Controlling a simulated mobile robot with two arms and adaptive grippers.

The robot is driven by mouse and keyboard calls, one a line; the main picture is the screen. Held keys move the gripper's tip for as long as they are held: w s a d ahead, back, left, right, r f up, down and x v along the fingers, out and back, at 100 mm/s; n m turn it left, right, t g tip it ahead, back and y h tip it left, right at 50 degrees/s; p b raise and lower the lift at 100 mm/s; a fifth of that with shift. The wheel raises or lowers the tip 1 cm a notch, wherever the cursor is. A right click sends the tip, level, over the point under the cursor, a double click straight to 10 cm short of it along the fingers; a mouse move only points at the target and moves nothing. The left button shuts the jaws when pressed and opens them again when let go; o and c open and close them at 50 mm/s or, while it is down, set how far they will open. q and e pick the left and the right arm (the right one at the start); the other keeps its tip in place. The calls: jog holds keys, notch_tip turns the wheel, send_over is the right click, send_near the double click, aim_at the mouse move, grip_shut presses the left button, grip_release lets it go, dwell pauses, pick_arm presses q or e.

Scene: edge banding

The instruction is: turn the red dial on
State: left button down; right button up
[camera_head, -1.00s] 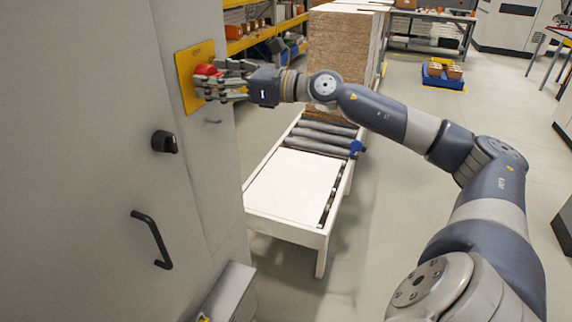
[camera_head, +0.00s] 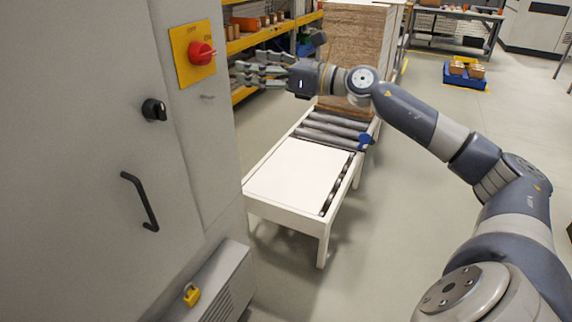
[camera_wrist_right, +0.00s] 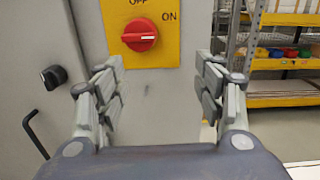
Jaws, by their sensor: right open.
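The red dial (camera_head: 201,53) sits on a yellow plate (camera_head: 184,72) on the grey cabinet's front. In the right wrist view the red dial (camera_wrist_right: 139,35) lies ahead, between and beyond the fingers. Its handle looks about horizontal there, and the plate (camera_wrist_right: 165,52) reads OFF above and ON at the upper right. My right gripper (camera_head: 236,74) is open and empty, a little to the right of the dial and apart from it. In the right wrist view its fingers (camera_wrist_right: 160,78) are spread wide with nothing between them. My left gripper is not in view.
The grey cabinet (camera_head: 90,190) has a black knob (camera_head: 154,110) and a black handle (camera_head: 140,201). A white roller conveyor (camera_head: 292,178) stands below my right arm, with stacked boards (camera_head: 352,48) behind it. Shelves (camera_head: 255,40) stand at the back. Open floor lies at right.

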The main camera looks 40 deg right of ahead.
jog(key=w+d+f+m+h, duration=0.1)
jog(key=d+f+m+h, duration=0.1)
jog(key=f+m, duration=0.4)
jog(key=w+d+f+m+h+p, duration=0.1)
jog(key=d+f+m, duration=0.3)
jog(key=f, duration=1.1)
jog(key=w+d+f+m+h, duration=0.1)
jog(key=d+f+m+h, duration=0.2)
jog(key=f+m, duration=0.5)
jog(key=shift+w+f+m+h+p, duration=0.25)
jog(key=shift+f+m+h+p, duration=0.25)
jog(key=shift+f, duration=1.15)
jog(key=shift+f, duration=0.1)
